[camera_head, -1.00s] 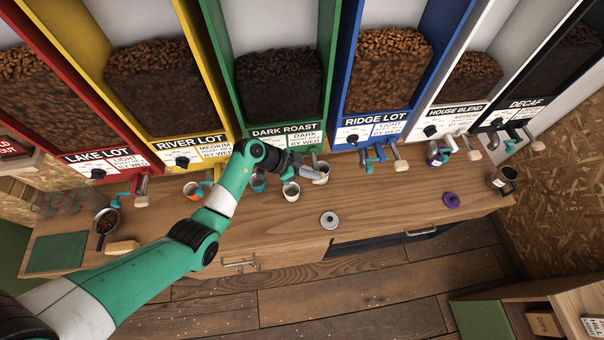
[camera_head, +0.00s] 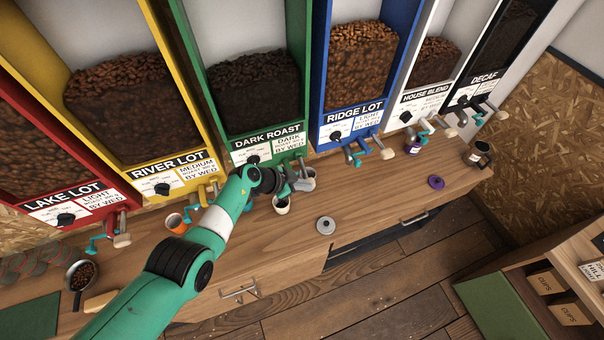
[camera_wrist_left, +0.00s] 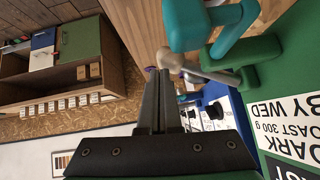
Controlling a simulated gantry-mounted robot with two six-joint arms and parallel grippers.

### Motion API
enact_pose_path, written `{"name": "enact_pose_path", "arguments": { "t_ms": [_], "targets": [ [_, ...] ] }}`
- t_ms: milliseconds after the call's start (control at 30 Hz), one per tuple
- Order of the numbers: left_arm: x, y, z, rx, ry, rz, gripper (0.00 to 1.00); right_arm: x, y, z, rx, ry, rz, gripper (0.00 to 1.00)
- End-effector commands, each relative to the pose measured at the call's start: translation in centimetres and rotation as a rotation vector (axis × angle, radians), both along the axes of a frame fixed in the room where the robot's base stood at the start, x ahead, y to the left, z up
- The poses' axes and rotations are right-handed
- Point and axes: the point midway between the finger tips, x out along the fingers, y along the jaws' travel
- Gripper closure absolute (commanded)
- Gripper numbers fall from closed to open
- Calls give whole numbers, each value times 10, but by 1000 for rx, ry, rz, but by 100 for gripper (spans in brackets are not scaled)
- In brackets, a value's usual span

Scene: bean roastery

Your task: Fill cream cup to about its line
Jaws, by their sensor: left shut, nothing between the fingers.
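My right gripper is out of view.
An orange cup (camera_head: 176,223) stands at the left. A grey lid (camera_head: 325,225) and a purple lid (camera_head: 436,182) lie on the counter. A scoop of beans (camera_head: 82,273) is far left, a dark cup (camera_head: 478,154) far right.

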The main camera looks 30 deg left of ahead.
Motion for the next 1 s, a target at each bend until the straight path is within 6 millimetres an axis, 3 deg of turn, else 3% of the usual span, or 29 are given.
{"name": "enact_pose_path", "arguments": {
  "t_ms": [1000],
  "targets": [
    [-4, 0, -10, 3, 14, -1, 100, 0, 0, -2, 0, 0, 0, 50]
  ]
}}
